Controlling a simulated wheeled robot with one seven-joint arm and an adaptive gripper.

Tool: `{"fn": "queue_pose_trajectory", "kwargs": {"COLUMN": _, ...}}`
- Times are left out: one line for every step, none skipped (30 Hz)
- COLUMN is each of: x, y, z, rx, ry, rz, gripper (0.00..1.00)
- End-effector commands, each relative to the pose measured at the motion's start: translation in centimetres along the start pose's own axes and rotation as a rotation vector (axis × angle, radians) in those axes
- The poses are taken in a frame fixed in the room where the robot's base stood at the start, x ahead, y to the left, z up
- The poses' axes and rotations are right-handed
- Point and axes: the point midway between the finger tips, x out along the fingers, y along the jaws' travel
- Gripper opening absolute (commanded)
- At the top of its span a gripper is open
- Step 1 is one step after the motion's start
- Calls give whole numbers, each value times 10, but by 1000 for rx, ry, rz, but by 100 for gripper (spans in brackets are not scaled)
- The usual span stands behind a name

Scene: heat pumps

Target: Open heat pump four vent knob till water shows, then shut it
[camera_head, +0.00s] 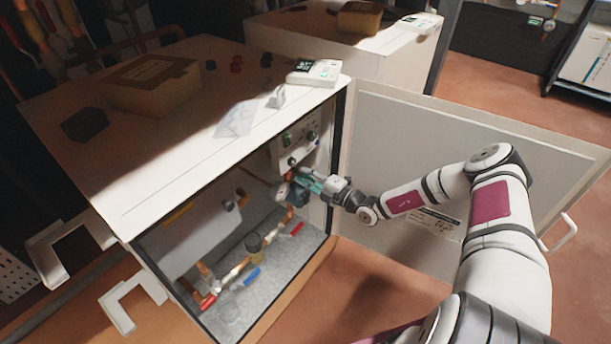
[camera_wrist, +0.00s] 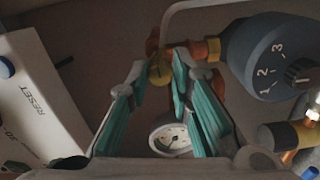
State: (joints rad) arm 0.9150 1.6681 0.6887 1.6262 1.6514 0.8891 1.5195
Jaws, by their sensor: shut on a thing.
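The heat pump cabinet (camera_head: 165,205) stands open, its inside showing pipes and valves. In the wrist view, a small brass vent knob (camera_wrist: 160,70) sits between the tips of my gripper (camera_wrist: 162,68). My gripper is shut on it; its teal finger pads spread wider below the tips. In the head view my gripper (camera_head: 301,176) reaches into the upper right of the cabinet, and the knob is too small to make out. A blue pump (camera_wrist: 268,58) with a dial marked 1, 2, 3 is just right of the knob. I see no water at the knob.
A white control box (camera_wrist: 38,100) marked RESET is close on the left, and a round gauge (camera_wrist: 171,138) lies below the fingers. The open door (camera_head: 480,150) stands behind my arm. Red (camera_head: 207,302) and blue (camera_head: 252,276) valve handles are low in the cabinet.

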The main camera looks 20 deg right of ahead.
Motion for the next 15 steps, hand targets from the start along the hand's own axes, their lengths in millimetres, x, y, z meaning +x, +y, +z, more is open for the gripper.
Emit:
{"fn": "queue_pose_trajectory", "kwargs": {"x": 0, "y": -1, "z": 0, "rx": 38, "ry": 0, "rz": -2, "gripper": 0}}
{"fn": "queue_pose_trajectory", "kwargs": {"x": 0, "y": -1, "z": 0, "rx": 61, "ry": 0, "rz": -2, "gripper": 0}}
{"fn": "queue_pose_trajectory", "kwargs": {"x": 0, "y": -1, "z": 0, "rx": 91, "ry": 0, "rz": -2, "gripper": 0}}
{"fn": "queue_pose_trajectory", "kwargs": {"x": 0, "y": -1, "z": 0, "rx": 112, "ry": 0, "rz": -2, "gripper": 0}}
{"fn": "queue_pose_trajectory", "kwargs": {"x": 0, "y": -1, "z": 0, "rx": 132, "ry": 0, "rz": -2, "gripper": 0}}
{"fn": "queue_pose_trajectory", "kwargs": {"x": 0, "y": -1, "z": 0, "rx": 157, "ry": 0, "rz": -2, "gripper": 0}}
{"fn": "queue_pose_trajectory", "kwargs": {"x": 0, "y": -1, "z": 0, "rx": 174, "ry": 0, "rz": -2, "gripper": 0}}
{"fn": "queue_pose_trajectory", "kwargs": {"x": 0, "y": -1, "z": 0, "rx": 192, "ry": 0, "rz": -2, "gripper": 0}}
{"fn": "queue_pose_trajectory", "kwargs": {"x": 0, "y": -1, "z": 0, "rx": 211, "ry": 0, "rz": -2, "gripper": 0}}
{"fn": "queue_pose_trajectory", "kwargs": {"x": 0, "y": -2, "z": 0, "rx": 226, "ry": 0, "rz": -2, "gripper": 0}}
{"fn": "queue_pose_trajectory", "kwargs": {"x": 0, "y": -2, "z": 0, "rx": 238, "ry": 0, "rz": -2, "gripper": 0}}
{"fn": "queue_pose_trajectory", "kwargs": {"x": 0, "y": -2, "z": 0, "rx": 254, "ry": 0, "rz": -3, "gripper": 0}}
{"fn": "queue_pose_trajectory", "kwargs": {"x": 0, "y": -2, "z": 0, "rx": 264, "ry": 0, "rz": -3, "gripper": 0}}
{"fn": "queue_pose_trajectory", "kwargs": {"x": 0, "y": -2, "z": 0, "rx": 273, "ry": 0, "rz": -3, "gripper": 0}}
{"fn": "queue_pose_trajectory", "kwargs": {"x": 0, "y": -2, "z": 0, "rx": 284, "ry": 0, "rz": -3, "gripper": 0}}
